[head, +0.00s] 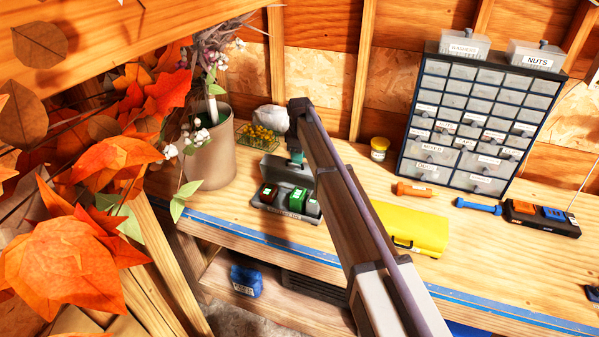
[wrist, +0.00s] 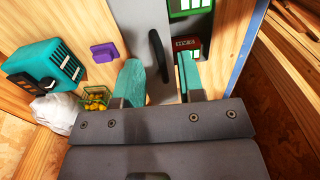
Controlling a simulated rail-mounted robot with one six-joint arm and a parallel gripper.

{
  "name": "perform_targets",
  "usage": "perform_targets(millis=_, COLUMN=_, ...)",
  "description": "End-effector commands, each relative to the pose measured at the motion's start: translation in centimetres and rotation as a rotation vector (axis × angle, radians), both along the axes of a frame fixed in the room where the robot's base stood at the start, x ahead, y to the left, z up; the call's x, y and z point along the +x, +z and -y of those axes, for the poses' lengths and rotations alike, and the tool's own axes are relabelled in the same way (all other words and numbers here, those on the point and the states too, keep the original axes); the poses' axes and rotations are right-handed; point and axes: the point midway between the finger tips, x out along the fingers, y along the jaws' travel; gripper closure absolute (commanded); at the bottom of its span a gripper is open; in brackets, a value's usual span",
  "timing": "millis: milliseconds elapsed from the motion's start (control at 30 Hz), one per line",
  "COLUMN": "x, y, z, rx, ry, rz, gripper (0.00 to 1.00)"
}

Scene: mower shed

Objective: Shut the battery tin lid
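The grey battery tin (head: 284,211) sits on the bench with its lid (head: 270,164) standing open at the back. A red battery (head: 268,193) and a green battery (head: 297,198) are inside; they also show in the wrist view, red (wrist: 187,44) and green (wrist: 188,6). My gripper (head: 296,158) is at the raised lid, partly hiding it. In the wrist view my gripper (wrist: 160,64) has its teal fingers apart, with the lid's dark handle (wrist: 157,52) between or just beyond them. I cannot tell whether either finger touches the lid.
A yellow case (head: 412,228) lies right of my arm. A plant pot (head: 211,150) and a wire basket of yellow things (head: 257,137) stand left. A drawer cabinet (head: 478,120) stands back right. A teal box (wrist: 45,65) and purple block (wrist: 104,52) show in the wrist view.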

Motion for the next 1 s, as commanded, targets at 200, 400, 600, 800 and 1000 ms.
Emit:
perform_targets(millis=200, x=-0.03, y=-1.85, z=-0.01, rx=0.0, ry=0.0, rz=0.0, gripper=0.64)
perform_targets(millis=400, x=-0.03, y=-1.65, z=0.0, rx=0.0, ry=-0.001, rz=0.0, gripper=0.68)
perform_targets(millis=600, x=-0.02, y=-1.66, z=0.0, rx=0.0, ry=-0.001, rz=0.0, gripper=0.87)
perform_targets(millis=800, x=-0.03, y=-1.67, z=0.0, rx=0.0, ry=-0.001, rz=0.0, gripper=1.0)
perform_targets(millis=1000, x=-0.03, y=-1.67, z=0.0, rx=0.0, ry=-0.001, rz=0.0, gripper=1.0)
